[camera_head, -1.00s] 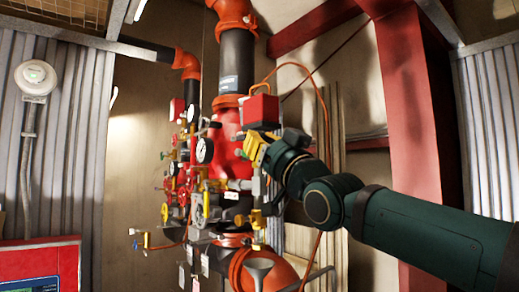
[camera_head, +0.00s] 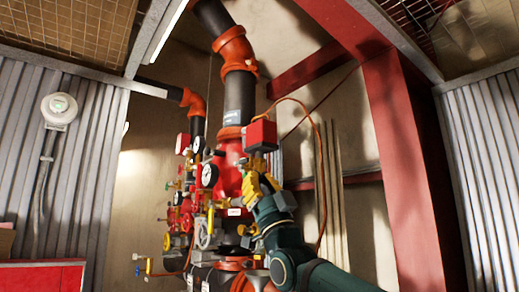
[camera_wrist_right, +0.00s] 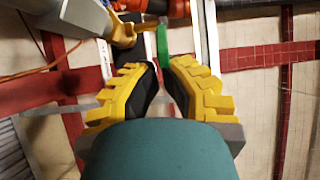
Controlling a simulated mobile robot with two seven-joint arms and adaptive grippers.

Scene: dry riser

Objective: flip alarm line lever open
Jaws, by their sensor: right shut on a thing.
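In the head view, my right gripper (camera_head: 256,186), with yellow fingers, is at the right side of the red riser valve body (camera_head: 229,176), below a red box (camera_head: 261,135). In the right wrist view, a narrow green lever (camera_wrist_right: 162,42) stands between the fingertips of the right gripper (camera_wrist_right: 161,66). The fingers are close together on its near end, which they partly hide. A yellow handle-like part (camera_wrist_right: 124,32) lies just left of the lever. In the head view the gripper and arm hide the lever. My left gripper is not in view.
An orange cable (camera_head: 318,150) loops down right of the red box. A red steel column (camera_head: 407,150) stands farther right.

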